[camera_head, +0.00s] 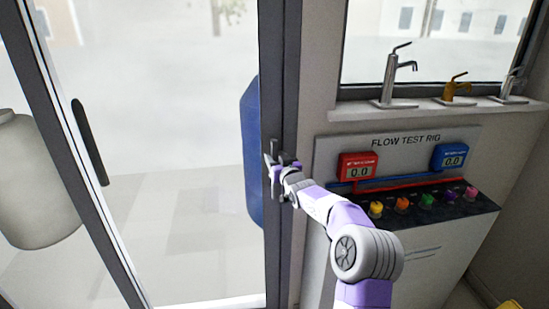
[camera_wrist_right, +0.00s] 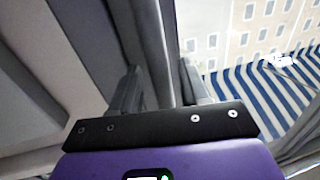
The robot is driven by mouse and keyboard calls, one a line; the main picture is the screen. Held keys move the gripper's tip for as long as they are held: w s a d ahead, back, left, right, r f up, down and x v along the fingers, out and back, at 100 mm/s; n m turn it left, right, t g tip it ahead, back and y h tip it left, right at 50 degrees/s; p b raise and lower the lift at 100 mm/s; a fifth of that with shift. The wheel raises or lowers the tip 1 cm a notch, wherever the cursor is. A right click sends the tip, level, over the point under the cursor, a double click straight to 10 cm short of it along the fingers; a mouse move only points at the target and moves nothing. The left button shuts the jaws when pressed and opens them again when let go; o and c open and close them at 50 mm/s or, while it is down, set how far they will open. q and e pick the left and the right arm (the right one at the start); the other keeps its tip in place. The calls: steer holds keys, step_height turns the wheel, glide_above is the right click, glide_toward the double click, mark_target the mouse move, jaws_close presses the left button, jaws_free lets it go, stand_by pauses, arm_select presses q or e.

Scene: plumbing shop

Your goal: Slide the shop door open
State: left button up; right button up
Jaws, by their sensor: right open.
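The shop door (camera_head: 170,180) is a large glass panel in a dark grey frame. A black upright handle (camera_head: 90,143) shows near its left stile. My right gripper (camera_head: 274,165) is at the dark upright post (camera_head: 284,80) on the panel's right side. In the right wrist view the open fingers (camera_wrist_right: 160,88) stand on either side of a dark upright bar (camera_wrist_right: 151,50). I cannot tell whether they touch it, or whether the bar is a handle or part of the frame. My left gripper is not in view.
A flow test rig (camera_head: 420,245) with gauges and coloured knobs stands right of the post, beside my right arm. Taps (camera_head: 396,75) stand on a window sill above it. A blue barrel (camera_head: 251,150) and a pale tank (camera_head: 35,185) show through the glass.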

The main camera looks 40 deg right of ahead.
steer(key=shift+w+d, duration=0.2)
steer(key=shift+w, duration=0.45)
jaws_close()
